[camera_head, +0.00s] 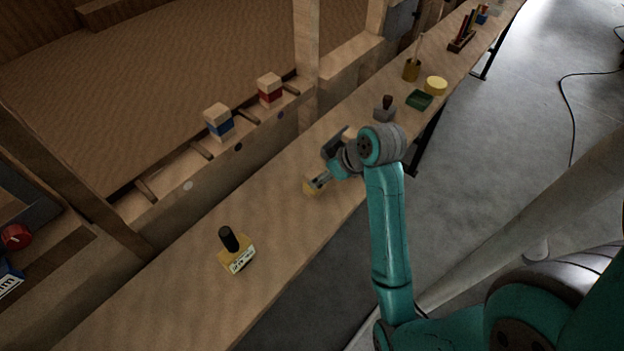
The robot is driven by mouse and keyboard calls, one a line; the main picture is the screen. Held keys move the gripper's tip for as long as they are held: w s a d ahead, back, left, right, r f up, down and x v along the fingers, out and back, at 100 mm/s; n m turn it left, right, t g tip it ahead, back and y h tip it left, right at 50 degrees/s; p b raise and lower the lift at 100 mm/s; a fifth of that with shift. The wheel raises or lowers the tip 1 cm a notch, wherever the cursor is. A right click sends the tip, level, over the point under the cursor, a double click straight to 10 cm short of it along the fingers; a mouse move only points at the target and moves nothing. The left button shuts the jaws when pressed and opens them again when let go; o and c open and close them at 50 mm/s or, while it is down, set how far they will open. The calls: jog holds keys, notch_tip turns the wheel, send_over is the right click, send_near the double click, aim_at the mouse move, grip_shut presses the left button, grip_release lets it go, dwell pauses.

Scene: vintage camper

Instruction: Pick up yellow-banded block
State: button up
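A blue-banded block (219,124) and a red-banded block (270,92) stand on the ledge behind the bench. A yellow-based stamp with a black handle (236,252) stands on the bench at left. A grey block with a dark knob (383,113), a green tray (419,100) and a yellow round thing (436,86) are farther right.

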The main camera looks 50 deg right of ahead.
jog(key=x, duration=0.8)
jog(key=shift+s+f, duration=0.2)
jog(key=shift+s, duration=0.1)
jog(key=c, duration=1.3)
notch_tip(320, 180, up, 10)
jog(key=shift+r, duration=0.1)
jog(key=shift+w, duration=0.1)
